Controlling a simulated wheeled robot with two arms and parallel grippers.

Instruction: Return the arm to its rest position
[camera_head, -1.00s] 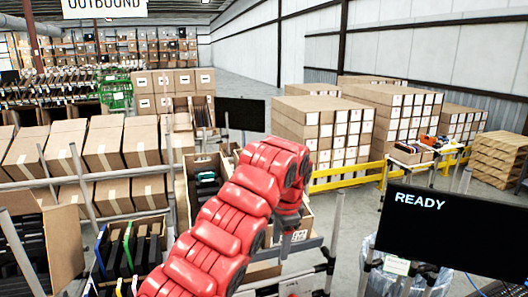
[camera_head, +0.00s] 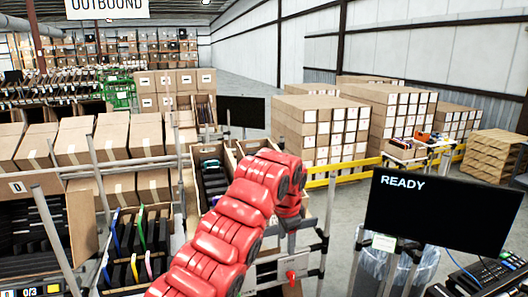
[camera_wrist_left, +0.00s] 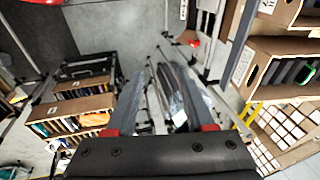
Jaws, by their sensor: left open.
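My red left arm (camera_head: 235,220) rises from the bottom of the head view and bends down at its far end, in front of the cartons and shelf stand. Its fingers cannot be made out there. In the left wrist view my left gripper (camera_wrist_left: 165,95) shows two dark fingers, spread apart with red bases. It is open, with nothing between the fingers but the background of floor and a bagged bin. My right arm and gripper are not in view.
An open carton (camera_head: 208,150) with dark items stands left of the arm's far end. A tilted carton with dark items (camera_wrist_left: 285,72) is right of the gripper. A READY monitor (camera_head: 440,212) stands at right.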

